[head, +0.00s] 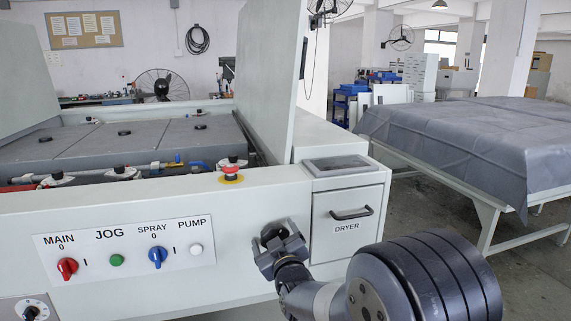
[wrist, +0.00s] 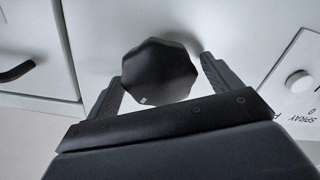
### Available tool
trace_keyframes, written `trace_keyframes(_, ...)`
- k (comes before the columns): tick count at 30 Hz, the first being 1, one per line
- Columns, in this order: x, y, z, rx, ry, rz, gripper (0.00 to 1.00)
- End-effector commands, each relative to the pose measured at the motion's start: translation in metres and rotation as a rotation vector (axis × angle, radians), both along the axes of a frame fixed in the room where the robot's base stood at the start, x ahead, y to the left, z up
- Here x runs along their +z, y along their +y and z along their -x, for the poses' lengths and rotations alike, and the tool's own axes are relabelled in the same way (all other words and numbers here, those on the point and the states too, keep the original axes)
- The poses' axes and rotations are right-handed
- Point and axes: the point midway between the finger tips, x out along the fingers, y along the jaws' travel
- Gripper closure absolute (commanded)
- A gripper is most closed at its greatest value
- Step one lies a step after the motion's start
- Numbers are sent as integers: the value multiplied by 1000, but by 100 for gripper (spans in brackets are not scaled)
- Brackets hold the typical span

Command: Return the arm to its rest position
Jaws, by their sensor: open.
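My gripper (head: 277,243) is in front of the machine's white front panel, between the white PUMP button (head: 196,249) and the DRYER drawer (head: 347,223). In the wrist view, a black faceted knob (wrist: 158,72) on the panel lies between my two open fingers. A gap shows between the knob and the right finger; the left finger is very close to it, and I cannot tell whether they touch. In the head view the knob is mostly hidden by my gripper. My arm reaches in from the lower right.
The panel carries a red MAIN knob (head: 67,268), a green JOG button (head: 116,260) and a blue SPRAY knob (head: 158,257). The drawer's handle (head: 352,214) sticks out nearby. A grey-covered table (head: 470,145) stands at right, with open floor before it.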

Motion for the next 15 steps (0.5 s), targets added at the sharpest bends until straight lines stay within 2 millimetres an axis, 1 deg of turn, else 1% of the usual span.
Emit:
trace_keyframes(1,4,0,0,0,-5,34,15)
trace_keyframes(13,3,1,1,1,-82,300,15)
trace_keyframes(15,-1,-2,14,1,-86,299,15)
